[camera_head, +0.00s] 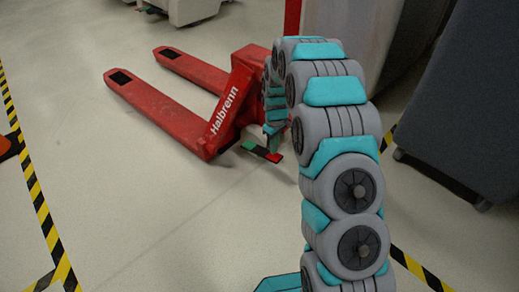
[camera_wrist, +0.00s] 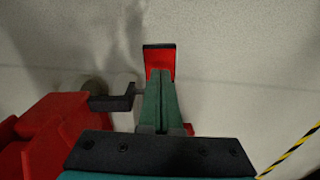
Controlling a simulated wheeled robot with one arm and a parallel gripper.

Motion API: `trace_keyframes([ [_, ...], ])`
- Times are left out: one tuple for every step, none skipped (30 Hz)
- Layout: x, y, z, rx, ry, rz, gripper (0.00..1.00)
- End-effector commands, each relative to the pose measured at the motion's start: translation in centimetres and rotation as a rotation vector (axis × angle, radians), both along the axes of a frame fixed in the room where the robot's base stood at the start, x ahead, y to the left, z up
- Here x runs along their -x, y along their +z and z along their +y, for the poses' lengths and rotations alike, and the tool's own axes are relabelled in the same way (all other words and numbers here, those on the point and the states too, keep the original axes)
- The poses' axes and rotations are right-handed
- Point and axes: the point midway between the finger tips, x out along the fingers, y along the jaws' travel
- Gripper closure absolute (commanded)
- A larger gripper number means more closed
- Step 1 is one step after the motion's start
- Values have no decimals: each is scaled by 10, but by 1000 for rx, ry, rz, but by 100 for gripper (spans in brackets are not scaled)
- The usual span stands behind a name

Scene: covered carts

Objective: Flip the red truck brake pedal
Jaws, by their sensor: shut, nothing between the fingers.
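The red truck brake pedal (camera_head: 272,156) sits low at the near end of the red pallet truck (camera_head: 160,106), with a green piece beside it. In the wrist view the red pedal (camera_wrist: 160,62), with a black outer edge, lies just past my fingertips. My gripper (camera_wrist: 160,82) is shut and empty, its green fingers pointing at the pedal and hiding part of what lies beneath. Whether they touch it I cannot tell. In the head view my gripper (camera_head: 271,131) is just above the pedal, partly hidden by my arm.
A black bracket (camera_wrist: 112,102) and the truck's red body (camera_wrist: 55,125) are left of my fingers. A dark covered cart (camera_head: 465,110) stands at the right. Yellow-black floor tape (camera_head: 42,208) runs along the left. The floor in front is clear.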

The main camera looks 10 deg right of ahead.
Motion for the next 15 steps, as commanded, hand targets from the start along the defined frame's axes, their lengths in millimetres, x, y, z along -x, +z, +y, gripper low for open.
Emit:
trace_keyframes([
  [0, 0, 0, 0, 0, 0, 100],
  [0, 0, 0, 0, 0, 0, 100],
  [0, 0, 0, 0, 0, 0, 100],
  [0, 0, 0, 0, 0, 0, 100],
  [0, 0, 0, 0, 0, 0, 100],
  [0, 0, 0, 0, 0, 0, 100],
  [0, 0, 0, 0, 0, 0, 100],
  [0, 0, 0, 0, 0, 0, 100],
  [0, -1, 0, 0, 0, 0, 100],
  [0, -1, 0, 0, 0, 0, 100],
  [0, -1, 0, 0, 0, 0, 100],
  [0, -2, 0, 0, 0, 0, 100],
  [0, -2, 0, 0, 0, 0, 100],
  [0, -3, 0, 0, 0, 0, 100],
  [0, -3, 0, 0, 0, 0, 100],
])
